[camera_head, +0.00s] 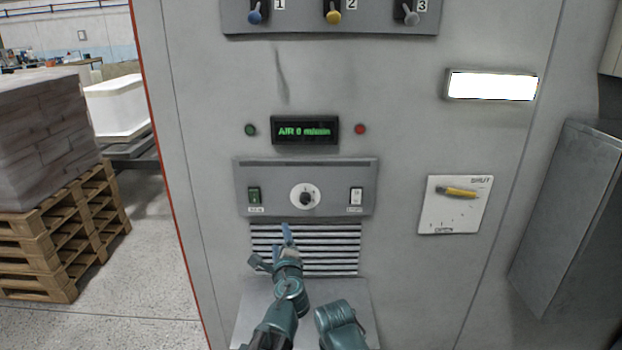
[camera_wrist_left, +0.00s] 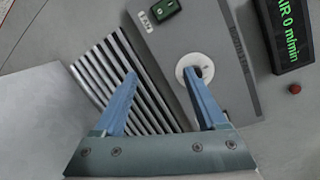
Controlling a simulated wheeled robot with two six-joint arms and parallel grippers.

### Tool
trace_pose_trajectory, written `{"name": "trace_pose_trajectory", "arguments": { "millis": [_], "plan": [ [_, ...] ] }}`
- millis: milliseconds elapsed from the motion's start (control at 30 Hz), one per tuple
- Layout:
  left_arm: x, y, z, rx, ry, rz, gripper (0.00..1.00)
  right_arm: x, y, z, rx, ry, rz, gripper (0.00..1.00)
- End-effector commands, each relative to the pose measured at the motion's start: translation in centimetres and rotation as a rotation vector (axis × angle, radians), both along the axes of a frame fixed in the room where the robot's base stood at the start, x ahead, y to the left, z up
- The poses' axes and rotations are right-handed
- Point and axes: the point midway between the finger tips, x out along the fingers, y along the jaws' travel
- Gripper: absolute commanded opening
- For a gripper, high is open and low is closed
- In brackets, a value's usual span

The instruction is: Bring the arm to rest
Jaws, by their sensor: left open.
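My left gripper (camera_head: 287,236) is in front of the grey cabinet (camera_head: 410,130), just below the control panel (camera_head: 334,205) and over the slatted vent (camera_head: 335,250). In the left wrist view the left gripper (camera_wrist_left: 162,75) has its two blue fingers spread apart with nothing between them. Its right fingertip overlaps the round white dial (camera_wrist_left: 183,66) in that picture; I cannot tell whether they touch. In the head view the dial (camera_head: 305,196) is clear of the fingers. A second teal arm part (camera_head: 340,325) shows at the bottom; no right gripper is visible.
A display (camera_head: 305,131) reads AIR 0 m/min. Several switches and levers are on the cabinet, including a yellow handle (camera_head: 457,192) on a SHUT/OPEN plate. A plain grey ledge (camera_head: 255,310) lies below the vent. Pallets (camera_head: 70,235) stand at the left.

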Motion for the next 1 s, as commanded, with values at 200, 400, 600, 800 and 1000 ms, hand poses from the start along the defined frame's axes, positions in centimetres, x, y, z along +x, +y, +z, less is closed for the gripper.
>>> {"name": "trace_pose_trajectory", "arguments": {
  "millis": [200,400,600,800,1000],
  "plan": [
    [-5.4,10.6,-8.7,-0.651,0.180,0.506,0.74,0.0,0.0,0.0,0.000,0.000,0.000,0.00],
    [-11.9,12.2,-15.4,-1.083,0.357,0.891,0.74,0.0,0.0,0.0,0.000,0.000,0.000,0.00],
    [-16.5,10.8,-18.3,-1.317,0.497,1.133,0.74,0.0,0.0,0.0,0.000,0.000,0.000,0.00],
    [-20.1,8.8,-19.5,-1.476,0.632,1.322,0.74,0.0,0.0,0.0,0.000,0.000,0.000,0.00],
    [-22.1,5.5,-19.7,-1.466,0.726,1.358,0.74,0.0,0.0,0.0,0.000,0.000,0.000,0.00]
  ]
}}
